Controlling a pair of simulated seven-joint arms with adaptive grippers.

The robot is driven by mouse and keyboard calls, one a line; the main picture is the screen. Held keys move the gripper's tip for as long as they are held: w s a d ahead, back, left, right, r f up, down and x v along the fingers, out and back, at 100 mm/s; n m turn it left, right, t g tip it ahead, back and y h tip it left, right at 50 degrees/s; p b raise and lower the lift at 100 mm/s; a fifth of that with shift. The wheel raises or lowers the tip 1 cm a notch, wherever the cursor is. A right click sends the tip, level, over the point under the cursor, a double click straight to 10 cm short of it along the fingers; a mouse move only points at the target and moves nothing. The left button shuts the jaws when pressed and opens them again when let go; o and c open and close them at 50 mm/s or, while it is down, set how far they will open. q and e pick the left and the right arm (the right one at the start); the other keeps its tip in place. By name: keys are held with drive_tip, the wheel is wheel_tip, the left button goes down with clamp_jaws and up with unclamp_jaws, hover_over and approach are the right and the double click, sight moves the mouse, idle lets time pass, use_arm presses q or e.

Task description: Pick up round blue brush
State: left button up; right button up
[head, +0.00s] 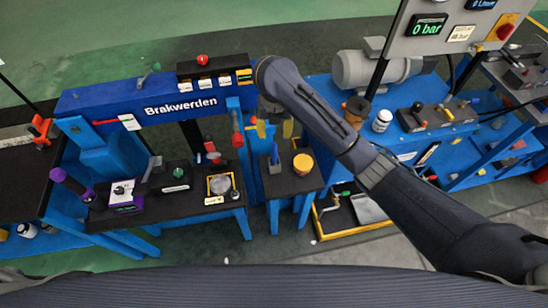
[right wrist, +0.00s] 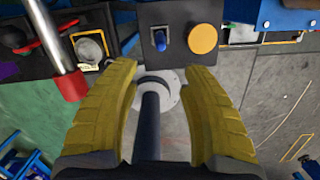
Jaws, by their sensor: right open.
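A small upright object with a blue handle (head: 275,153) stands on a black-topped stand (head: 291,185). It also shows in the right wrist view (right wrist: 160,39), set on the dark top. I cannot clearly tell whether it is the round blue brush; no bristles show. My right gripper (head: 274,130) is over the blue frame, just beyond the blue-handled object in the head view. In the right wrist view its yellow fingers (right wrist: 160,95) are wide apart, with no object gripped. My left gripper is not in view.
A round yellow disc (head: 302,164) lies right of the blue handle. A red-collared metal rod (right wrist: 62,58) rises left of the fingers. A black bench (head: 160,208) with boxes and a purple-handled tool (head: 68,182) is at left. A grey motor (head: 372,69) sits at back right.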

sight(274, 155)
drive_tip(key=shift+w+f, duration=0.4)
drive_tip(key=shift+f, duration=2.45)
drive_tip(key=shift+w+f, duration=0.35)
drive_tip(key=shift+f, duration=2.45)
drive_tip(key=shift+w+f, duration=0.4)
drive_tip(key=shift+f, duration=2.45)
drive_tip(key=shift+c, duration=0.3)
clamp_jaws()
